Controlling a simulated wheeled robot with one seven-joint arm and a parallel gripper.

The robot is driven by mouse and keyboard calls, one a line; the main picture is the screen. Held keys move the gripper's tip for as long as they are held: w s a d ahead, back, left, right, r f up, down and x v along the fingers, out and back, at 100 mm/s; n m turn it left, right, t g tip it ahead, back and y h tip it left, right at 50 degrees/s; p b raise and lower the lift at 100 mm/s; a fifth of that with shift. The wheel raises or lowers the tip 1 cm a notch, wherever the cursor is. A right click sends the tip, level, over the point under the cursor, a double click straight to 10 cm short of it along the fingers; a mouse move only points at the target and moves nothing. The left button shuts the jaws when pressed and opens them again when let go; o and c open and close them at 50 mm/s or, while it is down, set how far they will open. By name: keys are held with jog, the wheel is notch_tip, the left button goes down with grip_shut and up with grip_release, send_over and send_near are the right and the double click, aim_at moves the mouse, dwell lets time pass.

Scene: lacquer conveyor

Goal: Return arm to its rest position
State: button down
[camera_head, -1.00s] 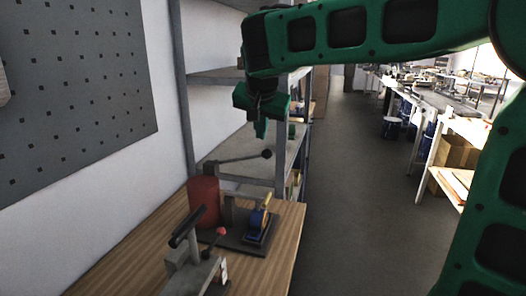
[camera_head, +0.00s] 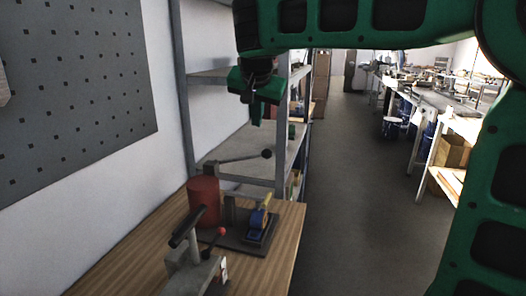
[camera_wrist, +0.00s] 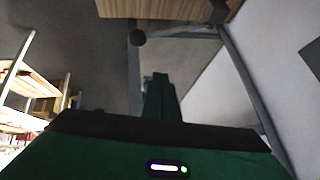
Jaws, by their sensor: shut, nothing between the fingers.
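My gripper (camera_head: 257,113) hangs from my green arm in the upper middle of the head view, pointing down. Its fingers are shut together and hold nothing. It is in the air in front of the shelf rack and above the far end of the wooden workbench (camera_head: 262,270). In the wrist view the shut green fingers (camera_wrist: 160,95) show in the middle, with the bench edge (camera_wrist: 165,8) at the top.
A red cylinder (camera_head: 203,203), a lever device with a black knob (camera_head: 266,154), a blue and yellow item (camera_head: 259,219) and a grey clamp (camera_head: 190,268) stand on the bench. A grey shelf rack (camera_head: 186,80) stands behind. The aisle floor (camera_head: 350,200) is clear.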

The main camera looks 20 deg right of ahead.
jog(key=s+d+f+g, duration=0.2)
jog(key=s+d+f, duration=0.4)
jog(key=s+d, duration=0.25)
jog(key=s+d+f+g, duration=0.2)
jog(key=s+d+f, duration=0.4)
jog(key=s+d, duration=0.25)
jog(key=s+f+g+y, duration=0.1)
jog(key=s+f, duration=0.3)
jog(key=s, duration=0.3)
jog(key=s+f+n+g, duration=0.1)
jog(key=s+f, duration=0.3)
jog(key=s, duration=0.3)
jog(key=s+f+g+y, duration=0.1)
jog(key=s+f, duration=0.2)
jog(key=s, duration=0.4)
jog(key=shift+s+d+f+y, duration=0.25)
jog(key=shift+d+f+y, duration=0.05)
jog(key=shift+f, duration=0.1)
jog(key=shift+w+f, duration=0.25)
jog(key=shift+w, duration=0.4)
